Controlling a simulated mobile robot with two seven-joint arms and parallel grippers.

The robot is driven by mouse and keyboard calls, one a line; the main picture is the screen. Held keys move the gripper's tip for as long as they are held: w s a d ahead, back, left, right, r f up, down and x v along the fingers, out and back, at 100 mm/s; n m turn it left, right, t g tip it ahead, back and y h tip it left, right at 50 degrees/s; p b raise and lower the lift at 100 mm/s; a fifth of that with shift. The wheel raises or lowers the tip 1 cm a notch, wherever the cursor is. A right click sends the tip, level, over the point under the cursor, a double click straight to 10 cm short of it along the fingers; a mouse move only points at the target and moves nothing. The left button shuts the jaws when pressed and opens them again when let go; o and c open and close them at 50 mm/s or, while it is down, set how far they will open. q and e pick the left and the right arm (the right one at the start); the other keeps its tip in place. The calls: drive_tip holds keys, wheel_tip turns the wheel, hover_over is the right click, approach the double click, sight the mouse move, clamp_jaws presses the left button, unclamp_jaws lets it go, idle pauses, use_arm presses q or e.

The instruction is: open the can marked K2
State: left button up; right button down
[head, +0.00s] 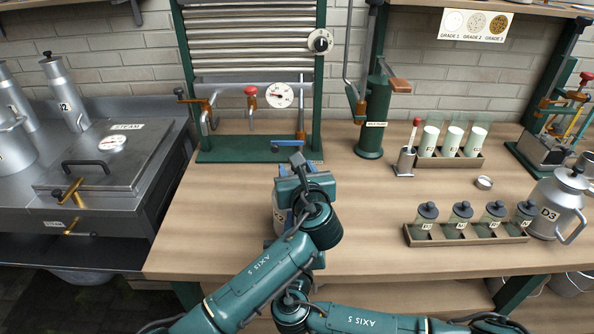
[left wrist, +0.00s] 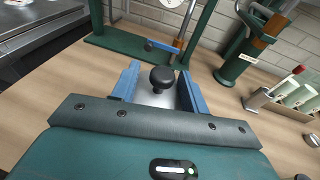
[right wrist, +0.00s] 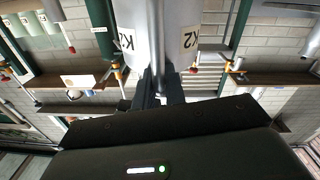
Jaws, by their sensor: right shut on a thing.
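The metal can marked K2 (right wrist: 186,28) fills the top middle of the right wrist view, with K2 labels either side of its handle. My right gripper (right wrist: 160,82) is shut on this upright handle. In the head view only a pale strip of the can (head: 278,212) shows; my arms hide the rest. In the left wrist view a black knob (left wrist: 162,77) stands on a pale metal lid (left wrist: 156,97). My left gripper (left wrist: 159,73) is open above the lid, its blue fingers on either side of the knob. Contact with the lid cannot be told.
A rack of knobbed jars (head: 466,234) and milk can D3 (head: 556,208) stand on the right. A rack of glasses (head: 453,158) is behind them. A green-framed fixture (head: 250,148) stands behind my grippers. The steam box (head: 112,160) is left. Bench either side of my arms is clear.

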use_arm(q)
drive_tip(key=shift+s+f, duration=0.1)
drive_tip(key=shift+f, duration=0.25)
clamp_jaws()
drive_tip(key=shift+r, duration=0.15)
drive_tip(key=shift+r, duration=0.15)
drive_tip(key=shift+r, duration=0.1)
idle(0.5)
drive_tip(key=shift+r, duration=1.2)
drive_tip(key=shift+r, duration=0.1)
drive_tip(key=shift+r, duration=1.9)
use_arm(e)
drive_tip(key=shift+f, duration=0.1)
drive_tip(key=c, duration=1.4)
unclamp_jaws()
drive_tip(key=shift+o, duration=0.2)
